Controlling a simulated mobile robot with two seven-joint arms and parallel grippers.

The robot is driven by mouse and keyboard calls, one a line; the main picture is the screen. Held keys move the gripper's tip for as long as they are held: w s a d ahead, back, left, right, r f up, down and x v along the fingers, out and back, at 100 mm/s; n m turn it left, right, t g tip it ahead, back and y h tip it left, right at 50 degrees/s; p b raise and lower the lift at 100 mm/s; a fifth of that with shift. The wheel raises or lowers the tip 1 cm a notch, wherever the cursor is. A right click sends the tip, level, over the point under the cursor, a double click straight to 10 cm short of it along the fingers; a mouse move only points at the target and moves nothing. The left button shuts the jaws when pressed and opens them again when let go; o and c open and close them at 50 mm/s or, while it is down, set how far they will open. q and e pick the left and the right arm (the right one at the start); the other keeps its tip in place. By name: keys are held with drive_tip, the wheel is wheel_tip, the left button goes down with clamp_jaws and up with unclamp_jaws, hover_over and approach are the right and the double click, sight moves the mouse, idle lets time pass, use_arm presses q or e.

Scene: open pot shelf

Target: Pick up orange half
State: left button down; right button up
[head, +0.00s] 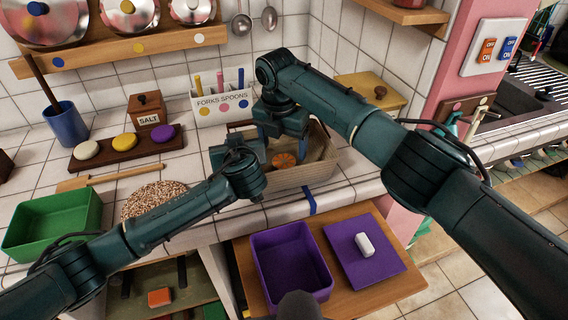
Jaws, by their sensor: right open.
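The orange half (284,160) lies in a tan basket (308,176) on the tiled counter. My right gripper (283,149) points down into the basket just above the orange half. Its fingers are apart, one to each side of the fruit; I cannot tell whether they touch it. My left gripper (226,155) is at the left end of the basket. My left wrist hides part of it, so its fingers do not show clearly.
A purple bin (290,262) and a purple board (365,250) with a white block are on a wooden surface in front. A green bin (50,225) stands left. A forks-and-spoons holder (222,107) and salt box (146,110) stand behind. Open floor shows at right.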

sight(284, 161)
use_arm(q)
drive_tip(key=shift+a, duration=0.1)
use_arm(e)
drive_tip(key=shift+w+d+f, duration=0.1)
drive_tip(key=shift+w+f, duration=0.1)
drive_tip(key=shift+f, duration=0.7)
drive_tip(key=shift+w+a+f, duration=0.1)
drive_tip(key=shift+w+f, duration=0.05)
drive_tip(key=shift+f, duration=0.75)
drive_tip(key=shift+w+d+f, duration=0.1)
drive_tip(key=shift+w+f, duration=0.1)
drive_tip(key=shift+f, duration=0.7)
drive_tip(key=shift+c, duration=0.5)
drive_tip(key=c, duration=0.9)
drive_tip(key=shift+c, duration=0.2)
use_arm(q)
drive_tip(key=c, duration=1.3)
unclamp_jaws()
drive_tip(key=shift+c, duration=0.2)
use_arm(e)
wheel_tip(284, 161, up, 10)
